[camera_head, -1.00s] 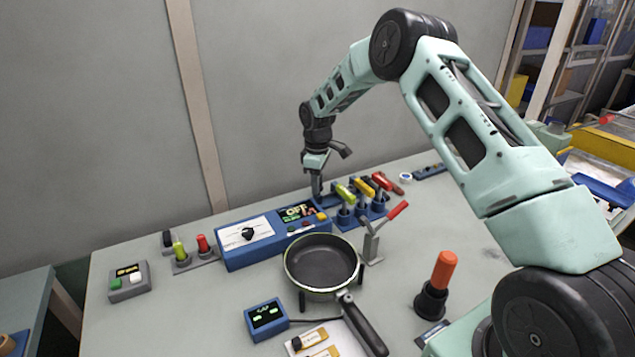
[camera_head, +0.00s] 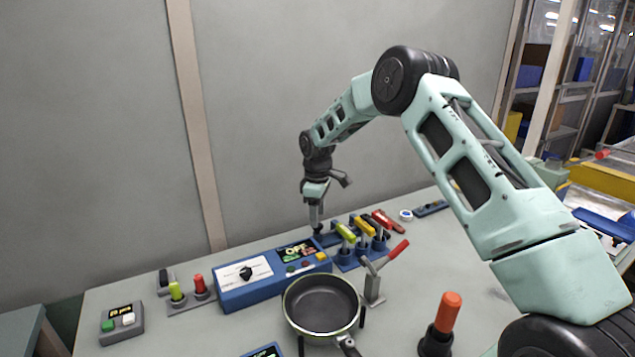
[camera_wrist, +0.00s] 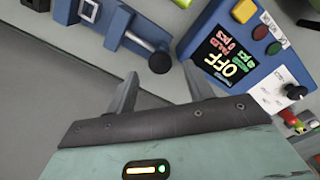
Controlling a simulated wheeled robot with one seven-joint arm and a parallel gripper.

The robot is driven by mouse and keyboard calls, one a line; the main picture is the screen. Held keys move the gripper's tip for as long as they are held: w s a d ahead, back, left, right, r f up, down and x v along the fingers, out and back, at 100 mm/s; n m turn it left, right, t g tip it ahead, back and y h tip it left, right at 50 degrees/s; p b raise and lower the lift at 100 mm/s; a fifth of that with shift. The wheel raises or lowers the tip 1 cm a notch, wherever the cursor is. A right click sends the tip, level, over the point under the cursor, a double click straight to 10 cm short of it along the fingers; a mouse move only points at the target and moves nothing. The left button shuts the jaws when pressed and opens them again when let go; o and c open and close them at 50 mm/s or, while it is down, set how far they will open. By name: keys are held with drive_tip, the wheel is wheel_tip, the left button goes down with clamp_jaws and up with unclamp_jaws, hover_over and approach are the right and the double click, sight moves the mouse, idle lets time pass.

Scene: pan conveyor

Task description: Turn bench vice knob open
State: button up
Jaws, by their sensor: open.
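The bench vice (camera_wrist: 112,28) is a blue block with a pale rod that ends in a round black knob (camera_wrist: 160,62), at the top middle of the wrist view. My gripper (camera_wrist: 160,74) is open and empty. Its two fingers lie to either side of the knob in that picture; whether the knob is within their reach I cannot tell. In the head view my gripper (camera_head: 316,228) points down at the back of the table, beside the vice's blue body (camera_head: 329,239). The knob is not clear there, hidden by the fingers.
A blue control box (camera_head: 238,294) with an OFF display stands close in front of my gripper. Coloured-handled clamps (camera_head: 362,236) stand to the right. A pan (camera_head: 322,306) and a red-handled lever (camera_head: 374,285) are nearer.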

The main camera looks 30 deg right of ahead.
wheel_tip(320, 180, up, 15)
drive_tip(key=b, duration=0.1)
drive_tip(key=shift+f, duration=0.15)
idle(0.4)
drive_tip(key=s+a+r, duration=0.2)
drive_tip(key=s+a, duration=1.4)
drive_tip(key=a, duration=0.5)
drive_tip(key=s+a+f, duration=0.1)
drive_tip(key=s+f, duration=0.1)
drive_tip(key=s, duration=1.2)
drive_tip(key=s+a+f+m, duration=0.1)
drive_tip(key=s+f, duration=0.2)
drive_tip(key=s, duration=1.1)
drive_tip(key=shift+s+a+f+m+y, duration=0.2)
drive_tip(key=shift+s+a+m+y, duration=0.05)
drive_tip(key=shift+a+m+y, duration=0.1)
